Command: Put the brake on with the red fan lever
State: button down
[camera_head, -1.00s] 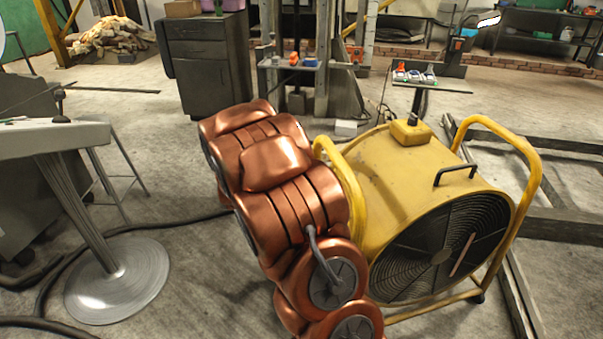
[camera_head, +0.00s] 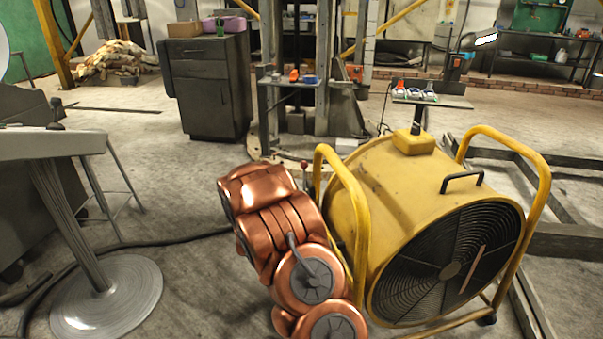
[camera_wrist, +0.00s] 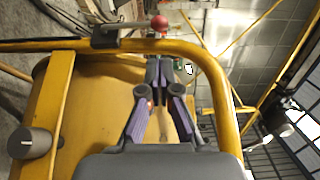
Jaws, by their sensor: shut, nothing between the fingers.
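The yellow drum fan (camera_head: 395,185) stands on the floor right of my copper arm, its dark grille facing front right. The red ball of the fan lever (camera_head: 304,164) shows just behind the fan's left tube handle. In the wrist view the lever is a grey bar ending in the red ball (camera_wrist: 159,23), beyond the yellow tube. My gripper (camera_wrist: 159,68) is shut and empty, its fingers pointing at the tube, with the ball just past the tips. Whether the tips touch the tube I cannot tell. The gripper is hidden behind my arm in the head view.
The yellow tube frame (camera_wrist: 215,85) bends closely around my gripper's front and right. A grey knob (camera_wrist: 30,143) is at the lower left of the wrist view. A round-footed stand (camera_head: 108,300) is at the left, and a cabinet (camera_head: 208,85) stands behind. Dark beams lie at the right.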

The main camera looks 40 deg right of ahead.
aim_at(302, 167)
jog(key=shift+b+x, duration=0.3)
jog(key=shift+x, duration=6.7)
jog(key=shift+w, duration=0.1)
